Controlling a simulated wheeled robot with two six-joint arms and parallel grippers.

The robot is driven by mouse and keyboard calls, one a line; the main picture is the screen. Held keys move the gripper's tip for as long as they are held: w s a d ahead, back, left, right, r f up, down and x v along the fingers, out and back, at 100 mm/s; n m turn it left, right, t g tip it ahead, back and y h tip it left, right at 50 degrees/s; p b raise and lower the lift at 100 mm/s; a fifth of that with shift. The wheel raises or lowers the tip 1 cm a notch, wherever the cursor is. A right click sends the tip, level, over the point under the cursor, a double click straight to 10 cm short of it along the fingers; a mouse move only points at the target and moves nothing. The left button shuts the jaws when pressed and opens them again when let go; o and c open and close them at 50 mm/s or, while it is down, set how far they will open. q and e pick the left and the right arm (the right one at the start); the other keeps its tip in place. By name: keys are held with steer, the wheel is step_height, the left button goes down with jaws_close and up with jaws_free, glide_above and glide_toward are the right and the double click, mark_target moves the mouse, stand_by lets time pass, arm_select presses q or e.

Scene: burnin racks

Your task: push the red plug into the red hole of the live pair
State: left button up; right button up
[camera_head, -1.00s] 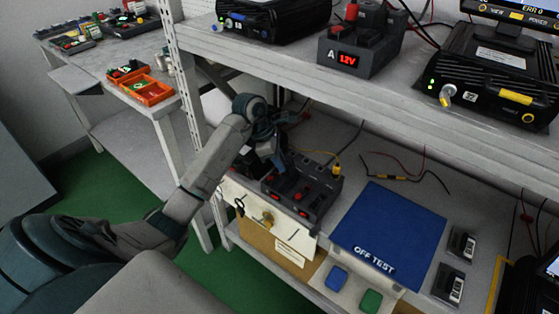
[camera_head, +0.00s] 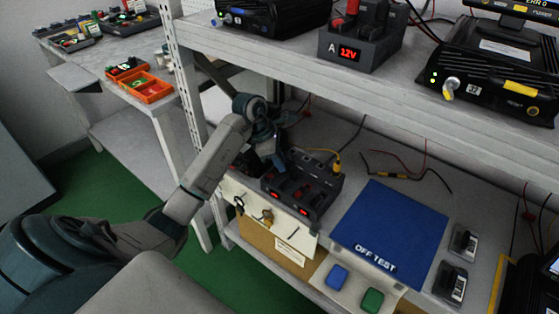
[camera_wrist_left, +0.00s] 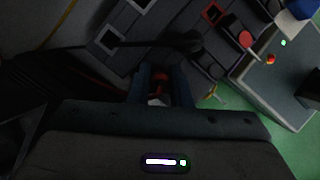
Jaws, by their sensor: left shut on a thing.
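My left gripper (camera_head: 277,160) reaches in over a dark grey socket block (camera_head: 325,203) on the lower shelf. In the left wrist view the gripper (camera_wrist_left: 160,92) is shut on a red plug (camera_wrist_left: 160,76), largely hidden between its fingers. That view also shows the block (camera_wrist_left: 135,18) close beyond the fingertips, with a red-framed hole (camera_wrist_left: 212,13) up and right of them and white-framed holes (camera_wrist_left: 107,38) to the left. I cannot tell whether the plug touches the block. In the head view the plug is hidden. My right gripper is not in view.
A yellow plug on a lead (camera_head: 337,167) stands at the block's back right. A blue mat marked OFF TEST (camera_head: 390,225) lies right of it. The upper shelf edge (camera_head: 330,90) runs above.

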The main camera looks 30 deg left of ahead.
arm_select(q)
steer(key=shift+f, duration=0.2)
steer(key=o, duration=0.9)
steer(key=shift+r, duration=0.1)
steer(key=shift+s, duration=0.1)
steer(key=shift+r, duration=0.1)
steer(key=shift+c, duration=0.9)
steer(key=shift+w+r, duration=0.15)
steer(key=shift+w, duration=0.05)
